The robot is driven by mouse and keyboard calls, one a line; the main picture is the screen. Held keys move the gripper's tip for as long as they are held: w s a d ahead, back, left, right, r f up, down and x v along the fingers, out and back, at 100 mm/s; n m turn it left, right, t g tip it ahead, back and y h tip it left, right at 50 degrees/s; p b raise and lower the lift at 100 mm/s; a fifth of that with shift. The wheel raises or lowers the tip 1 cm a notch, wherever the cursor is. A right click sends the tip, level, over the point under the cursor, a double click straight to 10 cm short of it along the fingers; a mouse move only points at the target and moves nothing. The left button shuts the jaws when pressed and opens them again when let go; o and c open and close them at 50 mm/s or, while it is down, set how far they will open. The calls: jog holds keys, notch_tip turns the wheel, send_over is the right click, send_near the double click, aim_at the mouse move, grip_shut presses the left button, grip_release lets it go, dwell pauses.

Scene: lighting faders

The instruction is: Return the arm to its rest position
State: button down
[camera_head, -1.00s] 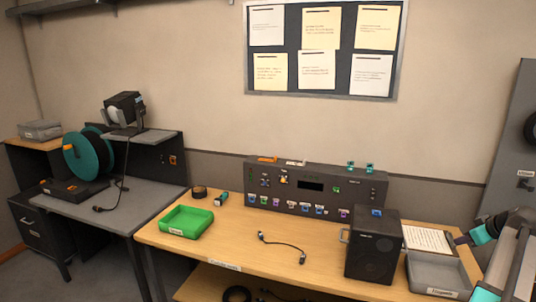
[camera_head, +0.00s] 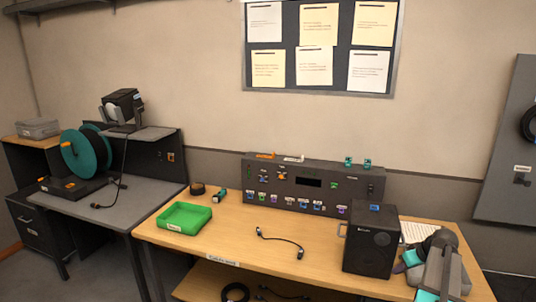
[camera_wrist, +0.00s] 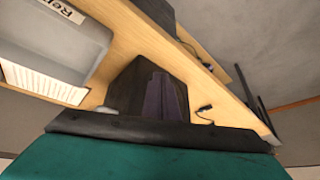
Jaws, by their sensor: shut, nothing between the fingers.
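My arm reaches in from the lower right corner in the head view, its teal and grey links beside the black speaker (camera_head: 371,240). My gripper (camera_wrist: 162,84) shows in the wrist view as two dark purple fingers close together, with nothing between them. The fingers appear in front of the dark speaker in that view; I cannot tell the gap. In the head view the fingertips are not clear. The lighting console (camera_head: 330,183) stands at the back of the wooden table (camera_head: 225,248), its row of coloured faders facing front, away from my gripper.
A grey labelled tray (camera_wrist: 85,45) and a printed sheet (camera_head: 416,232) lie at the table's right, by my arm. A green tray (camera_head: 184,218) and a short black cable (camera_head: 281,241) lie further left. The table between them is mostly clear. A grey desk (camera_head: 130,187) stands at left.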

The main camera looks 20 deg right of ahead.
jog(key=s+a+f+g+y+b, duration=0.1)
jog(key=a+f+g+b, duration=0.15)
jog(key=a+f, duration=1.35)
jog(key=s+a+f+g+y+b, duration=0.15)
jog(key=a+f+g, duration=0.25)
jog(key=a+f, duration=1.25)
jog(key=s+a+f+g+h+b, duration=0.1)
jog(key=s+a+f+g+b, duration=0.1)
jog(key=s+a+f, duration=0.4)
jog(key=s+a+f+g+h+b, duration=0.1)
jog(key=s+a+f, duration=0.5)
jog(key=s+a, duration=0.9)
jog(key=s+g+h, duration=0.1)
jog(key=s+g, duration=0.1)
jog(key=s, duration=0.1)
jog(key=shift+s+f+n+b, duration=0.25)
jog(key=shift+f+n+b, duration=0.05)
jog(key=shift+f+b, duration=0.1)
jog(key=shift+d, duration=0.1)
